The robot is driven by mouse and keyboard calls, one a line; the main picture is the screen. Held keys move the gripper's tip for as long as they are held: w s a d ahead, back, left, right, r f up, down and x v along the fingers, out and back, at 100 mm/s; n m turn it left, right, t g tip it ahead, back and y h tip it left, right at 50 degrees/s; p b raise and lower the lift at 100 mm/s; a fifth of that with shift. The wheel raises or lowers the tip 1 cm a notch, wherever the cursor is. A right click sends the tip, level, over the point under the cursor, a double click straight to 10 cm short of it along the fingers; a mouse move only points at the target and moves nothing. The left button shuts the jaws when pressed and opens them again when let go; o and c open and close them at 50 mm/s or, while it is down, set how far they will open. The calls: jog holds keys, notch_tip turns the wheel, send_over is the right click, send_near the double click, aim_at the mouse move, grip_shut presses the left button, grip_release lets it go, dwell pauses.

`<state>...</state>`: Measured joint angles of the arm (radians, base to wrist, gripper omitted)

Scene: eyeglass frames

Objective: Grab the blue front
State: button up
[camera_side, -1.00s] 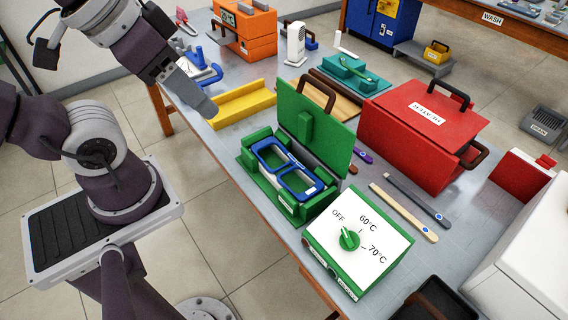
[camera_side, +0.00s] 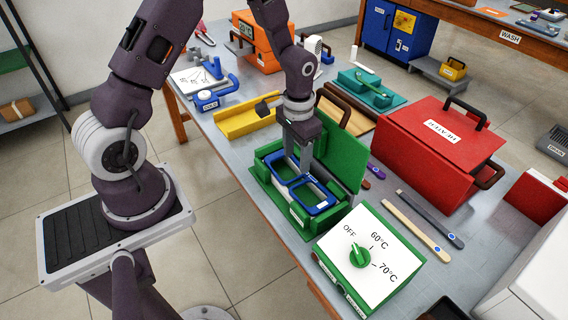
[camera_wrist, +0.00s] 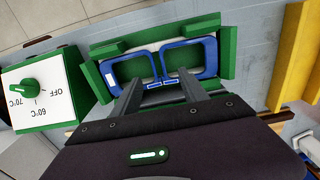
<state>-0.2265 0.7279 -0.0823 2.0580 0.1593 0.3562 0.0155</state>
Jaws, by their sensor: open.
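The blue front (camera_side: 316,211), a two-lens eyeglass frame, lies in the open green heater box (camera_side: 272,197). It also shows in the wrist view (camera_wrist: 213,58). My gripper (camera_side: 297,168) points down over the middle of the front. In the wrist view its two open fingers (camera_wrist: 161,84) stand apart on either side of the bridge, with nothing clearly gripped between them. I cannot tell whether the fingertips touch the front. The fingers hide part of the near rims.
The green lid (camera_side: 341,157) stands open behind the front. A green control box with a dial (camera_side: 367,262) is at the front right. A red box (camera_side: 432,140) stands further right. A yellow tray (camera_side: 245,121) is at the left. Temple pieces (camera_side: 418,230) lie on the table.

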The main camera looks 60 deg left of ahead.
jog(key=f, duration=0.7)
jog(key=shift+w+d+f, duration=0.15)
jog(key=shift+w+f, duration=0.05)
jog(key=shift+w, duration=0.05)
grip_shut()
